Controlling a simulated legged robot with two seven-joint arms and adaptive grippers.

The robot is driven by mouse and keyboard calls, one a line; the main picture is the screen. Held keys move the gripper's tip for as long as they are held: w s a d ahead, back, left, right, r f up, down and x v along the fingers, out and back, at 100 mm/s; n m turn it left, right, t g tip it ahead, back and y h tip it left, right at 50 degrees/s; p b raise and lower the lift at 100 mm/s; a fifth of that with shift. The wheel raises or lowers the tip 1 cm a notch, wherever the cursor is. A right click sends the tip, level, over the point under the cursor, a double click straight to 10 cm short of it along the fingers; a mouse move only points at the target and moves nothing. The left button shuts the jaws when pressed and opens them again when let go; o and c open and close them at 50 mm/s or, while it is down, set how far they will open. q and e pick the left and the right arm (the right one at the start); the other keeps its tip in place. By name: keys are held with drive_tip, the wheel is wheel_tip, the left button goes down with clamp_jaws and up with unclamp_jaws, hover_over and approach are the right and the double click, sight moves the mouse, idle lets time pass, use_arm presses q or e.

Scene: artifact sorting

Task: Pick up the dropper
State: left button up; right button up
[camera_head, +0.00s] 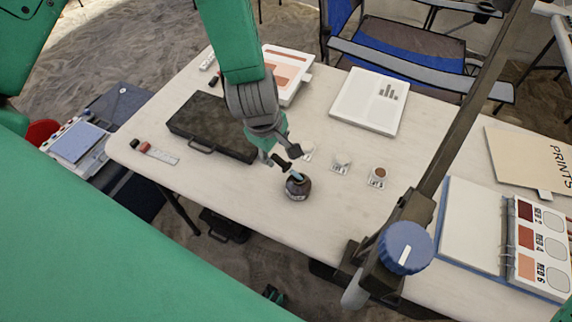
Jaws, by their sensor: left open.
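The dropper (293,151) seems to have a black bulb and stands tilted at the mouth of a small dark brown bottle (298,190) near the front edge of the table. My left gripper (281,154) comes down from above and is open, with its fingers close to the dropper's bulb. I cannot tell whether the fingers touch it. The gripper partly covers the area behind the bulb. My right gripper does not show.
Small labelled sample cups (378,174) stand right of the bottle. A black case (209,131) lies to its left. A metal stand with a blue knob (405,247) rises at right. The front tabletop is mostly clear.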

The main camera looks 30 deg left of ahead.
sight(277, 158)
use_arm(q)
drive_tip(key=x, duration=0.5)
drive_tip(key=shift+s, duration=0.15)
clamp_jaws()
